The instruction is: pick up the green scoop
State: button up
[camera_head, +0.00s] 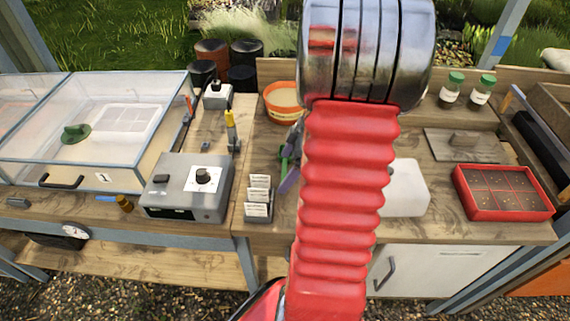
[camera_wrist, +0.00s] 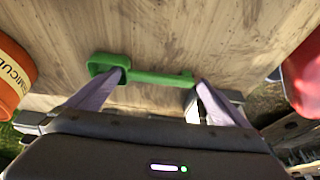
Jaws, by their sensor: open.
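The green scoop (camera_wrist: 145,76) lies on the wooden bench in the wrist view, its square cup to the left and its handle running right. My gripper (camera_wrist: 162,80) is open, with its two pale purple fingers apart along the scoop's length. The left fingertip overlaps the cup's near edge in the picture, and the right fingertip is by the handle's end. I cannot tell whether either touches. In the head view, part of the green scoop (camera_head: 284,160) shows beside my gripper (camera_head: 291,170); my red arm hides the rest.
An orange pot (camera_head: 283,104) stands behind the scoop; it also shows at the left of the wrist view (camera_wrist: 12,78). A label rack (camera_head: 258,199) and a grey control box (camera_head: 187,188) stand to the left. A red seed tray (camera_head: 503,214) is at the right.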

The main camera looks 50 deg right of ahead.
aim_at(286, 170)
jog(key=shift+c, duration=0.6)
jog(key=c, duration=0.8)
jog(key=shift+o, duration=0.2)
notch_tip(286, 170, up, 10)
